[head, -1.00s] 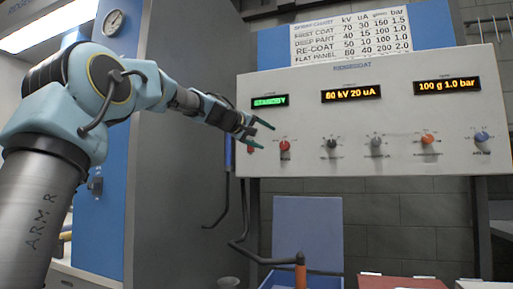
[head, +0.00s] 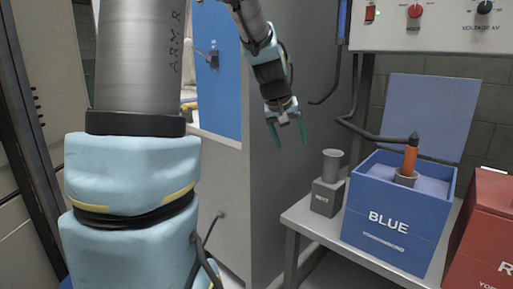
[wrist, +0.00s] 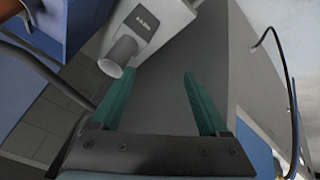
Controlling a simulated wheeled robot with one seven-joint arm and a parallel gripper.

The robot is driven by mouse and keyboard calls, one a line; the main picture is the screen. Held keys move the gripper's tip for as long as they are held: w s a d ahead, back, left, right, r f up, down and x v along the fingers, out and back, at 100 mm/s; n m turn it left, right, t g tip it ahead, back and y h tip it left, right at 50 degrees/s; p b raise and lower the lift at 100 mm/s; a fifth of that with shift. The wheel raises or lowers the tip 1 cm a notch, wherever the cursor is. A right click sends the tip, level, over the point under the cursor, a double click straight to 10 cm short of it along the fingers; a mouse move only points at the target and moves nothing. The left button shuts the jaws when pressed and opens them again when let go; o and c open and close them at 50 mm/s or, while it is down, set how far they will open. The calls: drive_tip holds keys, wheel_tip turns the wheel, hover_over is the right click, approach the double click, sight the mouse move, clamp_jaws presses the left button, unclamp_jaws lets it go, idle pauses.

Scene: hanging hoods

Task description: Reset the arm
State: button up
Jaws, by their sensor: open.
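My gripper (head: 289,133) hangs pointing down in the head view, in front of the grey cabinet side and left of the bench. Its two teal fingers are spread apart with nothing between them. In the wrist view my gripper (wrist: 158,97) also shows open and empty. Beyond its left finger there is a small grey stand with a round cup (wrist: 119,55). My arm comes down to the gripper from the top of the head view.
A bench (head: 310,222) holds the grey cup stand (head: 327,185), a blue box marked BLUE (head: 385,232) with an orange-tipped tool (head: 410,155), and a red box (head: 490,235). The control panel (head: 440,35) is above. A grey cabinet (head: 270,200) stands left of the bench.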

drive_tip(key=s+a+f+g+y, duration=0.2)
drive_tip(key=s+a+f, duration=0.4)
drive_tip(key=s+a, duration=0.25)
drive_tip(key=s+a+f+g+y, duration=0.1)
drive_tip(key=s+a+f+y, duration=0.1)
drive_tip(key=s+a+f, duration=0.55)
wheel_tip(320, 180, up, 20)
drive_tip(key=s+p, duration=0.1)
drive_tip(key=p, duration=1.8)
drive_tip(key=shift+s+r, duration=0.2)
drive_tip(key=shift+s, duration=0.1)
